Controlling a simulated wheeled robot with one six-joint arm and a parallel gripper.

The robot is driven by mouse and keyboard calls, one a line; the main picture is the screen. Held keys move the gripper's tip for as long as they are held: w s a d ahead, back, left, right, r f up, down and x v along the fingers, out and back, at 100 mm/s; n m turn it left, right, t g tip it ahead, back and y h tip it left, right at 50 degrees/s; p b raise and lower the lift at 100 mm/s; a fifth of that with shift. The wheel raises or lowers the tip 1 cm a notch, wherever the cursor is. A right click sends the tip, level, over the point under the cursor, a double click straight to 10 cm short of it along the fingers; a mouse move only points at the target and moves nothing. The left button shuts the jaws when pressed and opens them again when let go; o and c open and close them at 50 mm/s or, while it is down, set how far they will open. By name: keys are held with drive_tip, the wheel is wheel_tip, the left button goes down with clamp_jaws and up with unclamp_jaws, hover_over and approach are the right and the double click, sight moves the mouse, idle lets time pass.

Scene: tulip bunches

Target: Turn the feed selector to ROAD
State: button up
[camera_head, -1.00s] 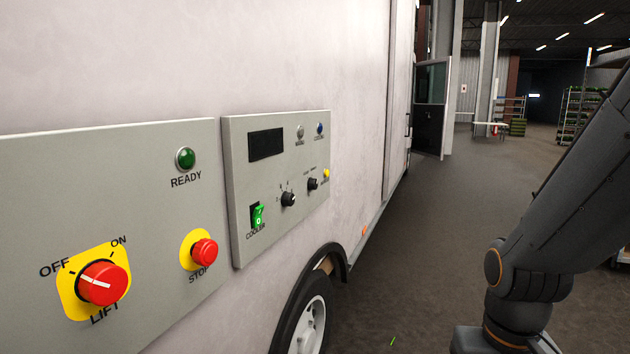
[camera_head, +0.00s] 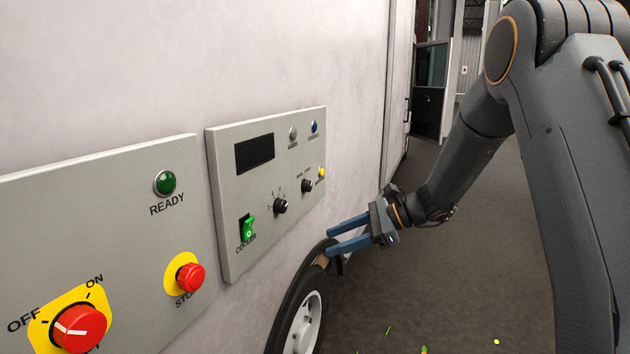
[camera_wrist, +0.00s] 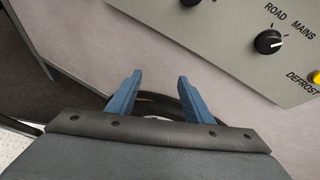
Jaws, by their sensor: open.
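The feed selector is a black knob (camera_wrist: 268,41) with a white pointer line, labelled ROAD and MAINS, in the wrist view. The line points to the right, toward the MAINS side. In the head view the selector (camera_head: 307,186) sits at the right of the grey control panel (camera_head: 225,165). My gripper (camera_head: 329,234) has blue fingers, is open and empty, and is below and right of the panel, apart from the selector. It also shows in the wrist view (camera_wrist: 158,98), with the selector up and right of the fingers.
Another black knob (camera_head: 280,206), a green cooler switch (camera_head: 248,228) and a yellow defrost button (camera_head: 321,172) share the panel. A wheel (camera_head: 303,322) is below. Open floor lies right.

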sight(311, 187)
drive_tip(key=w+r+m+t+y+p, duration=0.1)
drive_tip(key=w+r+m+t+y, duration=0.2)
drive_tip(key=w, duration=0.4)
drive_tip(key=w+r+m+t+y+p, duration=0.1)
drive_tip(key=w+r+m, duration=0.1)
drive_tip(key=w+r, duration=0.35)
drive_tip(key=shift+t+y, duration=0.3)
drive_tip(key=shift+w+f+p+x, duration=0.15)
drive_tip(key=shift+p+x, duration=0.2)
drive_tip(key=shift+x, duration=0.85)
drive_tip(key=shift+w+f+p+x, duration=0.15)
drive_tip(key=shift+p+x, duration=0.25)
drive_tip(key=shift+x, duration=0.85)
drive_tip(key=shift+w+f+p+x, duration=0.1)
drive_tip(key=shift+w+p+x, duration=0.2)
drive_tip(key=shift+x, duration=0.9)
drive_tip(key=shift+s+d, duration=0.1)
drive_tip(key=shift+d, duration=0.15)
drive_tip(key=c, duration=1.1)
drive_tip(key=shift+o, duration=0.2)
